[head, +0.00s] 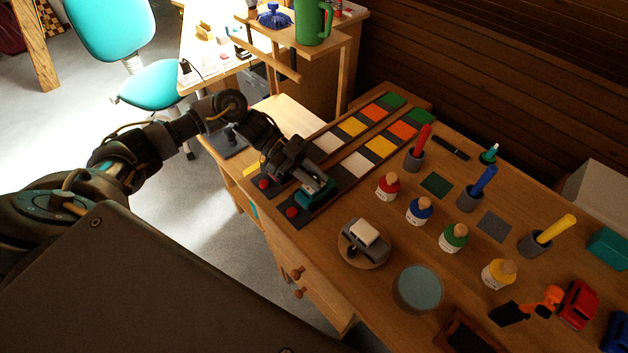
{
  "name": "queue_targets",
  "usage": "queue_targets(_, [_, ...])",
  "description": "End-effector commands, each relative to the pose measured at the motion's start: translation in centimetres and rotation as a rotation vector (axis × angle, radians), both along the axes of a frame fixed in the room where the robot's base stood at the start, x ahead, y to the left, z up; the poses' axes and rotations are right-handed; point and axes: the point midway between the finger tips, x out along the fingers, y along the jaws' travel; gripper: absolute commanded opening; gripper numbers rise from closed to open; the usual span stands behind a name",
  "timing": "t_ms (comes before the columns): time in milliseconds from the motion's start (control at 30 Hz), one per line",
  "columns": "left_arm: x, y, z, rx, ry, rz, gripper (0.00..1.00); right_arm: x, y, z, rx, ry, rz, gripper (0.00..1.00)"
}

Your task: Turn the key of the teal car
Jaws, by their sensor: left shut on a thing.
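The teal car (318,191) sits at the near end of the dark track lanes on the wooden bench. My left gripper (312,180) reaches in from the left and is shut at the teal car. Its fingers and wrist cover much of the car. I cannot make out the key, which is hidden or too small to see. My right gripper is not in view.
Two lanes with coloured squares (375,111) run away behind the car. Red buttons (292,212) mark their near ends. Several paint bottles (387,187), a grey car on a round stand (362,244), a round tin (419,287) and a red car (577,305) stand to the right.

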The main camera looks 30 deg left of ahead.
Motion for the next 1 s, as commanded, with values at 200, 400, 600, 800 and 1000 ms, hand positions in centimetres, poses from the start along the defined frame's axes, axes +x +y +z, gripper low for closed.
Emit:
queue_targets(200, [0.0,0.0,0.0,0.000,-0.001,-0.006,0.00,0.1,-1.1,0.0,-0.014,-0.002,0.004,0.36])
queue_targets(400, [0.0,0.0,0.0,0.000,0.000,-0.004,0.22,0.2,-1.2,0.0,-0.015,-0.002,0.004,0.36])
queue_targets(600, [0.0,0.0,0.0,0.000,0.000,-0.004,0.41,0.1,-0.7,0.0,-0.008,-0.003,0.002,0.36])
queue_targets(800, [0.0,0.0,0.0,0.000,0.000,-0.004,0.41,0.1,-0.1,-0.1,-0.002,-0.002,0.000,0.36])
queue_targets(1000, [0.2,1.7,0.5,0.003,-0.001,-0.003,0.41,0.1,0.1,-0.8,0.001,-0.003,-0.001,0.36])
